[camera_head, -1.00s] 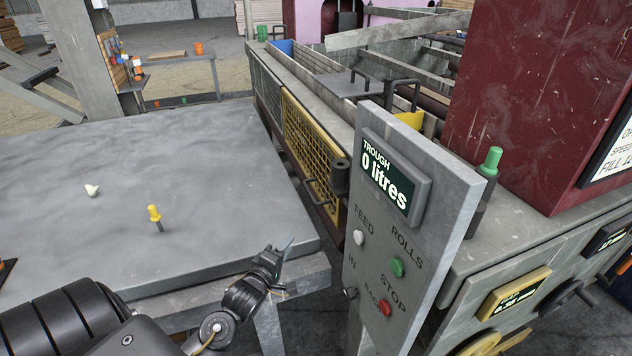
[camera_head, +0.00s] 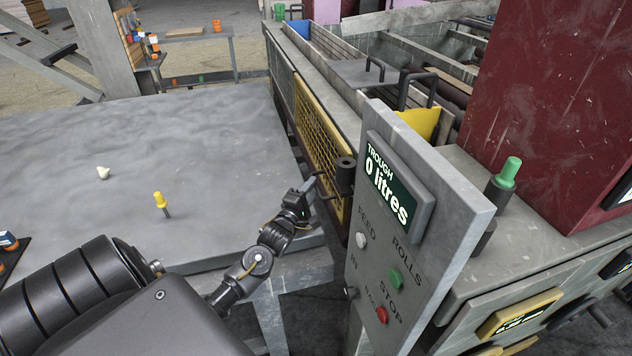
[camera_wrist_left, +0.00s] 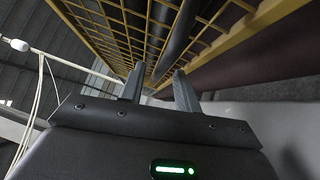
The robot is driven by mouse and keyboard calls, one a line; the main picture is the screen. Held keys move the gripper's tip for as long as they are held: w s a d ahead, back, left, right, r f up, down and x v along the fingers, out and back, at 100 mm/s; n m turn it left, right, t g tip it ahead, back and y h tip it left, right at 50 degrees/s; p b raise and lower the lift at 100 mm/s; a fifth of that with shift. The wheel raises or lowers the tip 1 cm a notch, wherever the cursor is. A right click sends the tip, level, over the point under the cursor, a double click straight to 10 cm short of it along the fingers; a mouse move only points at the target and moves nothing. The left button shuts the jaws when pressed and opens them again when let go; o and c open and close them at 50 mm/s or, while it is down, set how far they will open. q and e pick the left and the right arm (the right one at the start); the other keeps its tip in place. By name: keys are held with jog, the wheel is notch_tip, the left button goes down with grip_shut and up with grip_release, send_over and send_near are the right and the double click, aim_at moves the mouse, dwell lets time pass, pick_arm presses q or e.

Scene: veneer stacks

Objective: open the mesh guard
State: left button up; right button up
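The mesh guard (camera_head: 318,135) is a yellow-framed grid panel on the side of the long machine, and it stands upright, apparently closed. It fills the top of the left wrist view (camera_wrist_left: 110,32). Its dark bar handle (camera_wrist_left: 179,38) runs down the picture toward the gap between my fingers. My left gripper (camera_head: 310,184) is at the near, lower end of the guard, close to the handle. In the left wrist view my two fingers (camera_wrist_left: 160,90) are apart; whether they touch the bar I cannot tell. My right gripper is not in view.
A grey control panel (camera_head: 405,235) reading "0 litres" stands just right of my left gripper. A grey table (camera_head: 90,140) lies to the left, with a yellow-topped peg (camera_head: 160,201) and a small white piece (camera_head: 103,173). A dark red housing (camera_head: 550,110) stands at right.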

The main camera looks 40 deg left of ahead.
pick_arm(q)
jog(key=shift+x, duration=1.25)
grip_shut()
